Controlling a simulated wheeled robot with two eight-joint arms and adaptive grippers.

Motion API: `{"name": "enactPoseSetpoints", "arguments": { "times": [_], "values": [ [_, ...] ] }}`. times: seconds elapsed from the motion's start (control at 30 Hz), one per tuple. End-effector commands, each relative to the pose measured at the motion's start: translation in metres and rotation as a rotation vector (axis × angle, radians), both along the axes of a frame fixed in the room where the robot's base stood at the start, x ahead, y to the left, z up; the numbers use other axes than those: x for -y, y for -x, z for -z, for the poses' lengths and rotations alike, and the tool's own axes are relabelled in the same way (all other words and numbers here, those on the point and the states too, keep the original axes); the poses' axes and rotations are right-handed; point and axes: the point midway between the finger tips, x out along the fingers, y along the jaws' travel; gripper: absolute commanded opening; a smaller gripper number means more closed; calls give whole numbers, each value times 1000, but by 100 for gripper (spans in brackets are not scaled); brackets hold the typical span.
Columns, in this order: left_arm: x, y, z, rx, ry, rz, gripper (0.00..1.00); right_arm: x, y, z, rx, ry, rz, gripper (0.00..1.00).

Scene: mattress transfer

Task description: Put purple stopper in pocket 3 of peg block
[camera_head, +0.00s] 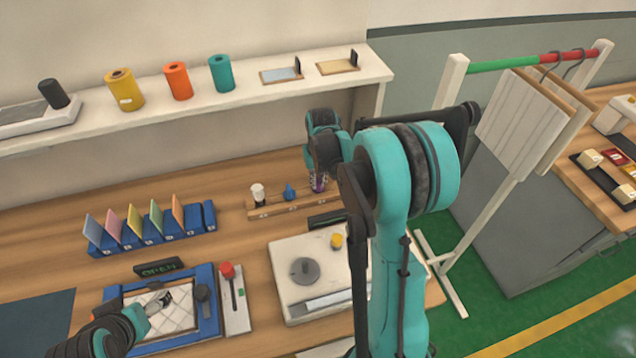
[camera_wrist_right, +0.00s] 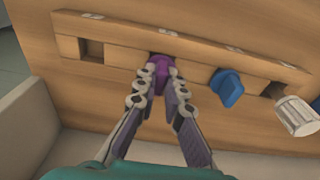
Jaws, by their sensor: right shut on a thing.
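The wooden peg block (camera_head: 264,212) lies near the back of the table; its edge also shows in the wrist view (camera_wrist_right: 125,37). My right gripper (camera_head: 318,180) is shut on the purple stopper (camera_wrist_right: 161,66). The stopper is at the pocket beside the blue stopper (camera_wrist_right: 228,88), third counting from the white stopper (camera_wrist_right: 296,116). The fingers hide part of it, so I cannot tell how deep it sits. The pocket at the block's other end (camera_wrist_right: 92,50) is empty. The pocket labels are too blurred to read. My left gripper (camera_head: 158,302) is over a blue-framed tray (camera_head: 207,312).
A white scale-like box (camera_head: 285,255) stands in front of the block. A blue rack (camera_head: 170,232) with coloured cards is to its left. A shelf (camera_head: 205,101) with coloured cylinders runs above the table. My right arm hides the table's right part.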

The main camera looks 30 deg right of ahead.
Motion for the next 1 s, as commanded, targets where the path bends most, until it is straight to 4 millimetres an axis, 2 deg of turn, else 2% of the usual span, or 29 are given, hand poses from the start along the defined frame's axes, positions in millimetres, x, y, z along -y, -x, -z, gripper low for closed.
{"name": "enactPoseSetpoints", "arguments": {
  "times": [0.33,0.37,0.4,0.43,0.77,0.87,1.0],
  "values": [
    [0,0,3,0,0,0,80,0,0,4,0,0,0,0],
    [0,0,2,0,0,0,80,0,0,3,0,0,0,15],
    [0,0,2,0,0,0,80,0,0,3,0,0,0,25],
    [0,0,2,0,0,0,80,0,0,3,0,0,0,30],
    [0,0,1,0,0,0,80,0,0,1,0,0,0,30],
    [0,0,-4,0,0,0,80,0,1,-7,0,0,0,30],
    [0,0,-13,0,0,0,80,-1,4,-32,0,0,0,30]
  ]
}}
